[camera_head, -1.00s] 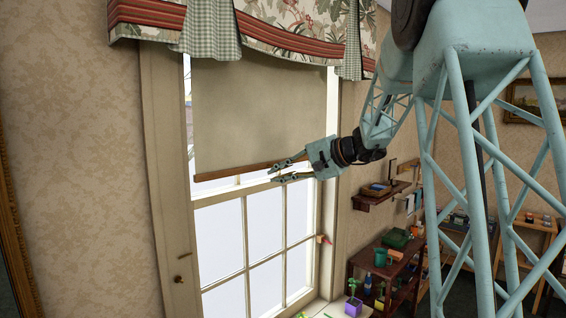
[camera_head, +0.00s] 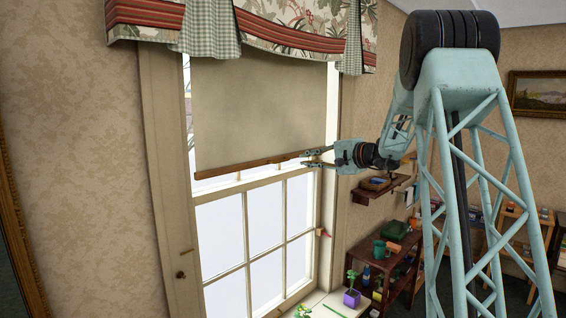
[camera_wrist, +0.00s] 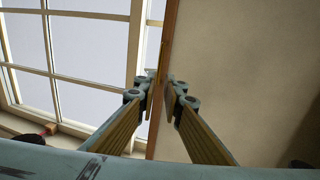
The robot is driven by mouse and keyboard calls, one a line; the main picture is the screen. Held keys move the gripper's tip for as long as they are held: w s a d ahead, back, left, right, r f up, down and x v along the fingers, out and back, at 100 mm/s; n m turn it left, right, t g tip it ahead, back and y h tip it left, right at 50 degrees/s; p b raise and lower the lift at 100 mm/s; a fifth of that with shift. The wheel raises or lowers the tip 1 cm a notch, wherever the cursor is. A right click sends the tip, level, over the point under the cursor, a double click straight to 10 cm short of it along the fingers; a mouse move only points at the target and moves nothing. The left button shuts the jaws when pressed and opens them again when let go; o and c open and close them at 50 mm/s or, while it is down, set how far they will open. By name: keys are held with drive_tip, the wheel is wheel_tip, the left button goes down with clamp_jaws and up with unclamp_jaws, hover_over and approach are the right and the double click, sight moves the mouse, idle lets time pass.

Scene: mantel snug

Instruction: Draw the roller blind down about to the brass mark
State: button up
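The beige roller blind (camera_head: 260,112) hangs over the upper part of the window, with a wooden bar (camera_head: 240,168) along its lower edge. In the wrist view the bar (camera_wrist: 165,50) runs almost upright, with the blind cloth (camera_wrist: 240,60) to its right. My gripper (camera_head: 303,158) is at the right part of the bar. In the wrist view its fingers (camera_wrist: 161,85) stand apart on either side of the bar, with a small gap visible. The fingers hide part of the bar's right end.
A small reddish piece (camera_head: 322,232) sticks out at the window's right side. A knob (camera_head: 180,274) is on the left frame. A wall shelf (camera_head: 380,188) is beneath my wrist. A potted plant (camera_head: 351,297) stands by the sill. A floral valance (camera_head: 290,30) hangs above the blind.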

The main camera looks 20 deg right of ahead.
sight(284, 161)
drive_tip(key=shift+w, duration=0.15)
drive_tip(key=shift+p+x, duration=1.5)
drive_tip(key=shift+x, duration=5.2)
drive_tip(key=shift+c, duration=0.2)
clamp_jaws()
drive_tip(key=shift+f, duration=0.15)
